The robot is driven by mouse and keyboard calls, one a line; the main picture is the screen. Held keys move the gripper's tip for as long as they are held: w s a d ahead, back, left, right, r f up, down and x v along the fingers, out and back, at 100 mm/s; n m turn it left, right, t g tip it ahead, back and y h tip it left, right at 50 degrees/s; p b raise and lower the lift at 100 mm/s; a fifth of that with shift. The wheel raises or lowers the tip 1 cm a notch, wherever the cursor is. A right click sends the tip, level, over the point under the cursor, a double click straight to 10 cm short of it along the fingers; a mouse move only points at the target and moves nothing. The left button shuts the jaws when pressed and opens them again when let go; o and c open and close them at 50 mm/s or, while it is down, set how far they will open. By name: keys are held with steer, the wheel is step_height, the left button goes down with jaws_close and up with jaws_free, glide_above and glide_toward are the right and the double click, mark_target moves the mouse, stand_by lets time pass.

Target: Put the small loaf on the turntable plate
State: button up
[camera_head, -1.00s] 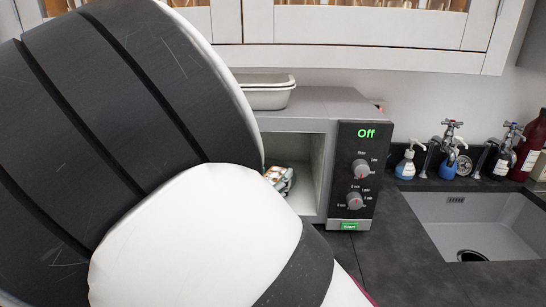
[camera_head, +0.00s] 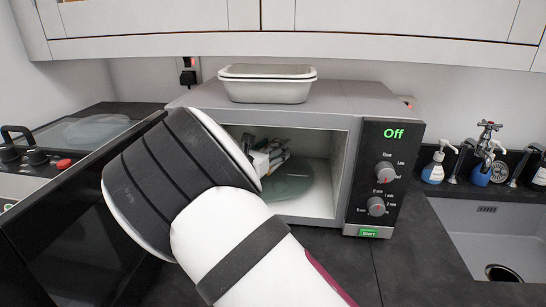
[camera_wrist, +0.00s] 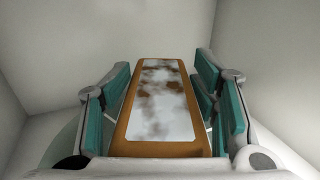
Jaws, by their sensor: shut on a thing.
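In the wrist view the small loaf (camera_wrist: 160,100), brown-sided with a whitish, brown-patched face, lies between the teal pads of my gripper (camera_wrist: 162,85), which is shut on it. In the head view my gripper (camera_head: 272,155) is inside the open microwave, above the turntable plate (camera_head: 291,184). The plate is a greenish glass disc on the microwave floor. My arm hides part of the plate and most of the loaf in the head view. I cannot tell whether the loaf touches the plate.
The microwave (camera_head: 354,170) reads "Off"; its dark door (camera_head: 75,225) stands open at left. A lidded white container (camera_head: 267,84) sits on top. A sink (camera_head: 492,235) and soap bottles (camera_head: 436,168) are at right, a hob (camera_head: 85,132) at left.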

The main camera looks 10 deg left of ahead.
steer(key=shift+w+a+f, duration=0.1)
steer(key=shift+w+a, duration=0.1)
steer(key=shift+w, duration=0.2)
steer(key=shift+f, duration=1.65)
steer(key=o, duration=1.6)
steer(key=shift+f, duration=0.15)
steer(key=shift+s+a, duration=0.1)
steer(key=shift+s, duration=0.1)
steer(key=v, duration=1.1)
steer(key=shift+s+a, duration=0.15)
steer(key=shift+s, duration=0.2)
